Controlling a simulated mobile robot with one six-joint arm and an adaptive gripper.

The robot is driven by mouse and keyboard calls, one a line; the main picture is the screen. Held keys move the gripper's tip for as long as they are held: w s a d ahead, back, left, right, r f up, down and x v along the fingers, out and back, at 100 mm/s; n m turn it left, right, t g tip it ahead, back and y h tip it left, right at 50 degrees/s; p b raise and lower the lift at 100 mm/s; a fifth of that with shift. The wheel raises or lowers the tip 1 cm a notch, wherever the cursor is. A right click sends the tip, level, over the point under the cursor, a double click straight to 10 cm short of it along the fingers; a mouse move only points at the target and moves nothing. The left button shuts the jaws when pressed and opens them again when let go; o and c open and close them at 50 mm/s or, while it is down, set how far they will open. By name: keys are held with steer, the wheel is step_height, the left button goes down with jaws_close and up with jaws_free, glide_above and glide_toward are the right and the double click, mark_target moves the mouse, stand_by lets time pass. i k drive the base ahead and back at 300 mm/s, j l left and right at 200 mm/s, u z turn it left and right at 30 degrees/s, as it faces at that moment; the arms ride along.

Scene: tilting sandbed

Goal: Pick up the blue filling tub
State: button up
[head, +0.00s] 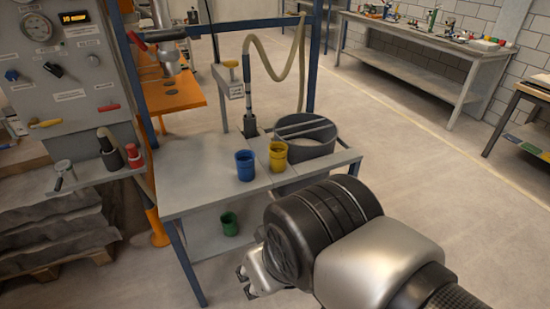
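The blue filling tub (245,167) stands upright on the grey bench top (195,193), left of a yellow tub (278,158). Its top is open and it looks empty, though its bottom is hard to see. My gripper (245,282) is at the lower middle of the head view, in front of the bench and well apart from the blue tub. Its two fingertips show with a gap between them and nothing in it. My wrist hides part of the gripper and the bench's front right.
A green tub (229,223) stands on the lower shelf. Behind the tubs are a black bin (305,148) and a hose nozzle (249,110). Blue frame posts (313,60) rise at the bench's back. A control panel (65,70) stands left. The bench top's left front is clear.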

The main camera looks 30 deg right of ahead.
mark_target(245, 159)
steer(key=i+j+z, duration=0.1)
steer(key=z, duration=0.35)
steer(key=i+j+z, duration=0.1)
steer(key=z, duration=0.4)
steer(key=i+j+z, duration=0.1)
steer(key=j, duration=0.35)
steer(key=i+j+z, duration=0.1)
steer(key=j, duration=0.4)
steer(key=i+j+z, duration=0.15)
steer(key=j, duration=0.35)
steer(key=i+j+z, duration=0.1)
steer(key=j, duration=0.4)
steer(key=i+j+z, duration=0.1)
steer(key=j, duration=0.45)
steer(key=i, duration=0.1)
